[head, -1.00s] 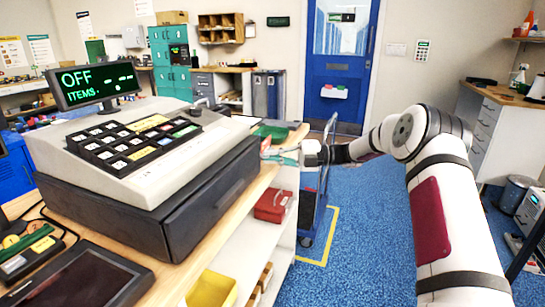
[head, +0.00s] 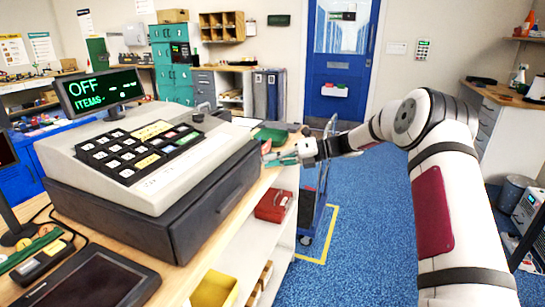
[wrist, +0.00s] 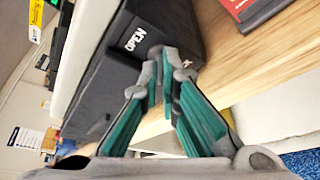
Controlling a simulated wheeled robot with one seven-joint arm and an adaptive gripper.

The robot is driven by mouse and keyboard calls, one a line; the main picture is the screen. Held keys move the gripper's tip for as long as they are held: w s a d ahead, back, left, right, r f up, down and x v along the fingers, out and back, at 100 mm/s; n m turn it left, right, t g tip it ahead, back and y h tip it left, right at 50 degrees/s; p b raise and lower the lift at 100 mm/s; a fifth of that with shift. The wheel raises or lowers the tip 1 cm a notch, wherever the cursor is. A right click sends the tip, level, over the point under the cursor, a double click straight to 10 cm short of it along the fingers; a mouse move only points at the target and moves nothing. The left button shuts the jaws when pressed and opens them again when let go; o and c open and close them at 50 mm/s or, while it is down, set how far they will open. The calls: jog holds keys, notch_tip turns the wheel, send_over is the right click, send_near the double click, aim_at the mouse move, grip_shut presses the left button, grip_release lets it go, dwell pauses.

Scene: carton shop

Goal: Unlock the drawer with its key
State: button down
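The cash register (head: 215,150) stands on the wooden counter, its dark drawer (head: 215,205) beneath it looking shut. My gripper (head: 268,157) is at the register's far right end in the head view. In the wrist view, the green-padded fingers of my gripper (wrist: 165,68) converge close together in front of the dark drawer housing (wrist: 105,80), just by a white "OPEN" label (wrist: 136,38). The tips hide the spot beside the label. I cannot make out a key or the lock. Whether the tips pinch something or touch the housing is unclear.
A red box (head: 273,205) and a yellow bin (head: 214,290) sit on shelves below the counter. A blue trolley (head: 311,210) stands beyond the counter. A dark tablet (head: 90,278) lies at the front left. Blue floor is open on the right.

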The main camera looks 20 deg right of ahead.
jog(key=shift+s+a+r+n+t+h+p, duration=0.1)
jog(key=shift+n+t+h+p, duration=0.5)
jog(key=shift+n, duration=0.55)
jog(key=shift+s+d+n+t+h+p, duration=0.1)
jog(key=shift+n+t+h+p, duration=0.4)
jog(key=shift+n, duration=0.7)
jog(key=shift+s+a+r+n+t+h+p, duration=0.1)
jog(key=shift+n+t+h+p, duration=0.3)
jog(key=shift+n+h+p, duration=0.55)
jog(key=shift+n, duration=0.3)
jog(key=shift+f+b, duration=0.1)
jog(key=shift+b, duration=0.2)
jog(key=c, duration=1.8)
grip_release()
jog(key=shift+a+y, duration=0.1)
jog(key=shift+y, duration=0.25)
